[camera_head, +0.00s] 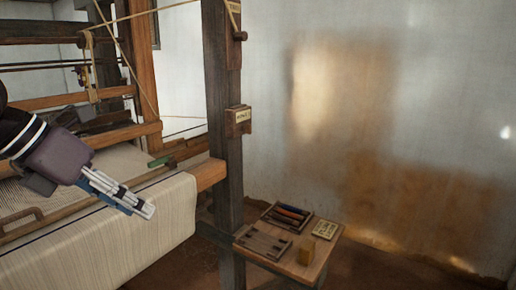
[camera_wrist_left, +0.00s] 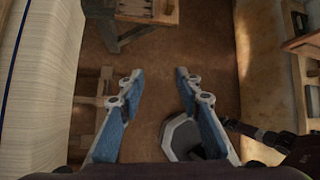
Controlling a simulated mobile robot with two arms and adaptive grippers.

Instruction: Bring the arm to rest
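My left gripper (camera_head: 142,207) comes in from the left in the head view and hangs over the cream cloth (camera_head: 120,250) of the loom, apart from it as far as I can see. In the left wrist view the two fingers of my left gripper (camera_wrist_left: 155,75) stand apart with nothing between them, above the brown floor (camera_wrist_left: 150,55).
A small wooden table (camera_head: 309,270) with trays and a yellow block (camera_head: 306,250) stands right of the dark loom post (camera_head: 226,170). A green-ended tool (camera_head: 160,161) lies on the loom. Open floor lies below the left gripper.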

